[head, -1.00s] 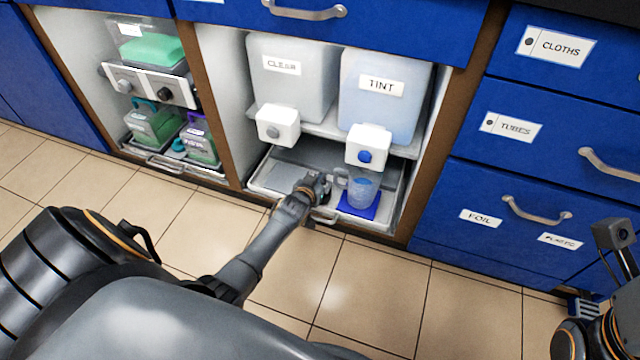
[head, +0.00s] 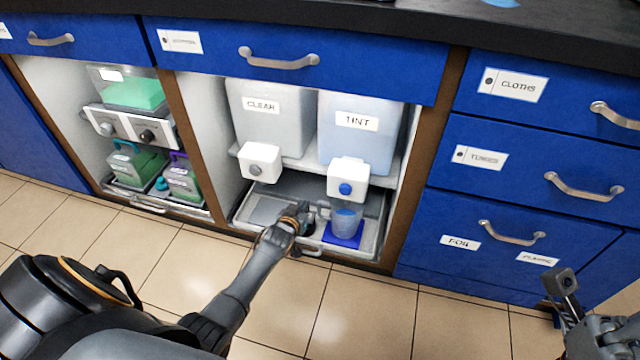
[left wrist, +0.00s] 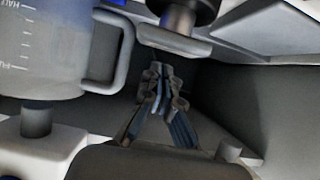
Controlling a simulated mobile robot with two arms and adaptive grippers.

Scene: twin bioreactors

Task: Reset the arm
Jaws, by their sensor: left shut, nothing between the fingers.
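My left arm reaches from the bottom left to the lower tray under the dispensers. Its gripper (head: 306,218) is shut and empty, just left of a clear cup (head: 346,222) with bluish contents. The cup stands upright on a blue pad (head: 341,240), below the TINT dispenser. In the left wrist view the shut fingers (left wrist: 160,95) point into the bay. The cup (left wrist: 45,55) is at upper left there, its handle (left wrist: 118,50) near the fingers but not gripped. Part of my right arm (head: 585,320) shows at lower right; its jaws are unclear.
The CLEAR container (head: 270,125) and the TINT container (head: 358,135) stand on the shelf above the tray (head: 375,245). Another bay at left holds green-filled vessels (head: 135,165). Blue drawers (head: 510,155) with protruding handles are at right. The tiled floor (head: 360,310) in front is clear.

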